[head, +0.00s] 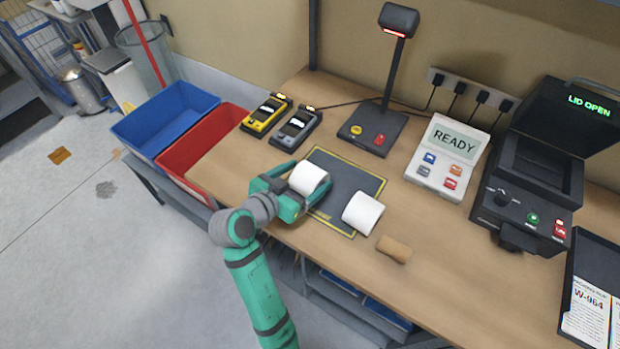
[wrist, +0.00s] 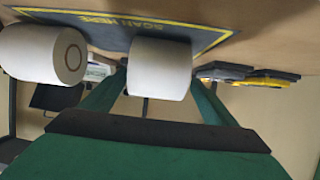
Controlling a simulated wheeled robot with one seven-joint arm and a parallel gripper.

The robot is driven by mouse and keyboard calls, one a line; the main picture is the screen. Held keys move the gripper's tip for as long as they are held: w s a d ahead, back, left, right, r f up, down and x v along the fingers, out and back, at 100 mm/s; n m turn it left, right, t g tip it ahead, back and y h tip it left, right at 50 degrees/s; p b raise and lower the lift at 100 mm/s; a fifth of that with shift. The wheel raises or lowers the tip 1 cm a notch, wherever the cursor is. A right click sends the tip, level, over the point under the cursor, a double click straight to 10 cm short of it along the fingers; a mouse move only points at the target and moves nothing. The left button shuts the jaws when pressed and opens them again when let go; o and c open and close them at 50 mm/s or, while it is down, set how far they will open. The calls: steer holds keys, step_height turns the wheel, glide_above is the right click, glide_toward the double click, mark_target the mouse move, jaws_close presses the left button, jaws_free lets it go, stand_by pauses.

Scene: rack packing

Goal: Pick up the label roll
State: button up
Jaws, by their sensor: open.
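Two white rolls are near the dark scan mat (head: 345,178) on the wooden table. One white label roll (head: 309,178) lies on the mat between the fingers of my green gripper (head: 312,186). In the wrist view this roll (wrist: 159,68) sits between my open fingertips (wrist: 158,80), and I cannot tell whether they touch it. The second white roll (head: 362,213) lies at the mat's right front edge, outside my gripper. It shows at the left of the wrist view (wrist: 42,52), with its cardboard core facing the camera.
A tan cylinder (head: 393,249) lies right of the second roll. Yellow (head: 266,115) and grey (head: 296,128) handheld devices, a scanner stand (head: 372,130), a READY panel (head: 447,157) and an open-lid machine (head: 530,180) stand behind. Blue (head: 166,118) and red (head: 203,150) bins are at left.

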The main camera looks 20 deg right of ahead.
steer(key=x, duration=0.4)
steer(key=shift+d, duration=0.3)
steer(key=shift+d+f, duration=0.2)
steer(key=shift+d, duration=0.2)
steer(key=shift+a, duration=0.1)
steer(key=shift+c, duration=0.3)
steer(key=c, duration=1.4)
steer(key=shift+o, duration=0.4)
steer(key=shift+r, duration=0.25)
